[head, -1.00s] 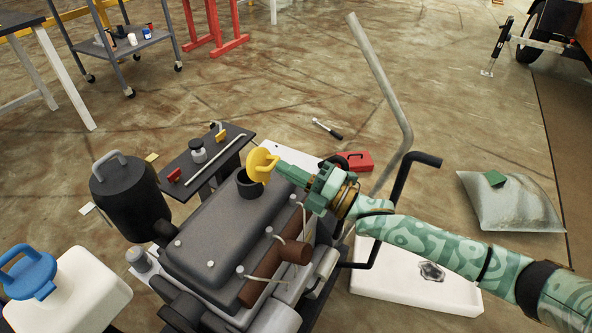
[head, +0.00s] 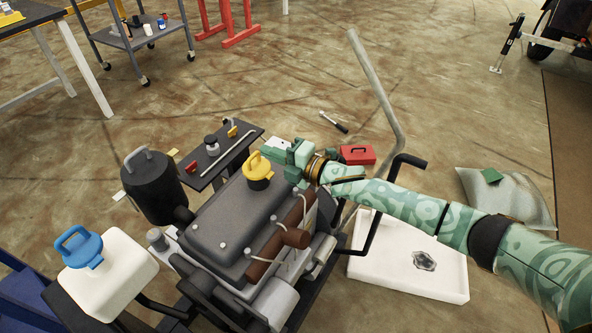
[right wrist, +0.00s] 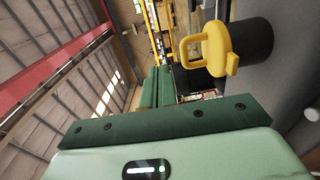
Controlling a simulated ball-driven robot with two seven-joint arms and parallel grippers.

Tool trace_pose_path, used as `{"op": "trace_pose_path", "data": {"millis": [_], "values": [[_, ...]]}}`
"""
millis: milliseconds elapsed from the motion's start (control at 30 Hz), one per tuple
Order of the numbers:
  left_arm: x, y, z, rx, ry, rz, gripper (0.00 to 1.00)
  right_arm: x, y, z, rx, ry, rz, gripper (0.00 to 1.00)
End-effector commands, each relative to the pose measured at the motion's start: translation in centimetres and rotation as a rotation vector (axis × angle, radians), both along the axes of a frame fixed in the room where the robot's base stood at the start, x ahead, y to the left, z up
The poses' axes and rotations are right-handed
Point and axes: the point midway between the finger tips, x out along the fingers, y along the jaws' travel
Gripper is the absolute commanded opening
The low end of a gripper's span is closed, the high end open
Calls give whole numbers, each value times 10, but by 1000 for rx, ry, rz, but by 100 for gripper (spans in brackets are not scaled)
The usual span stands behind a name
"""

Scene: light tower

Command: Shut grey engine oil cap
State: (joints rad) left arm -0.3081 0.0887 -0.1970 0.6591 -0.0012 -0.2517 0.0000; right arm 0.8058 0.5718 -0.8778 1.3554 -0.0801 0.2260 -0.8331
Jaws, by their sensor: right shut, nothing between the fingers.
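The grey engine (head: 215,215) stands in the middle of the head view. Its yellow oil cap (head: 257,164), with a raised loop handle, lies flat over the short black filler neck (head: 259,182) on top. In the right wrist view the yellow cap (right wrist: 206,50) sits against the end of the black neck (right wrist: 250,52). My right gripper (head: 270,145) is shut and empty, just behind and to the right of the cap. Its closed green fingers (right wrist: 157,88) appear apart from the cap in the right wrist view. My left gripper is out of view.
A white jug with a blue cap (head: 110,268) and a black canister (head: 150,190) stand left of the engine. A dark shelf with small parts (head: 232,150) lies behind it. A bent grey pipe (head: 375,90), a red toolbox (head: 356,155) and a white tray (head: 400,272) are right.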

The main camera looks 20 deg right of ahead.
Motion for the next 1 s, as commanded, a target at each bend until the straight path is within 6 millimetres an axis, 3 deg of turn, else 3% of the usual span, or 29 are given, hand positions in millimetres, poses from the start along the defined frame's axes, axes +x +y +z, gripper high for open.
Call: {"op": "trace_pose_path", "data": {"millis": [500, 767, 1000], "values": [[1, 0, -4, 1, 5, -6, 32, 26, 20, -7, -1, 0, -1, 0], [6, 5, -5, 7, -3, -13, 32, 32, 25, -9, 1, -1, 0, 0], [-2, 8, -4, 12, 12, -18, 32, 33, 25, -9, 0, -1, 0, 0]]}}
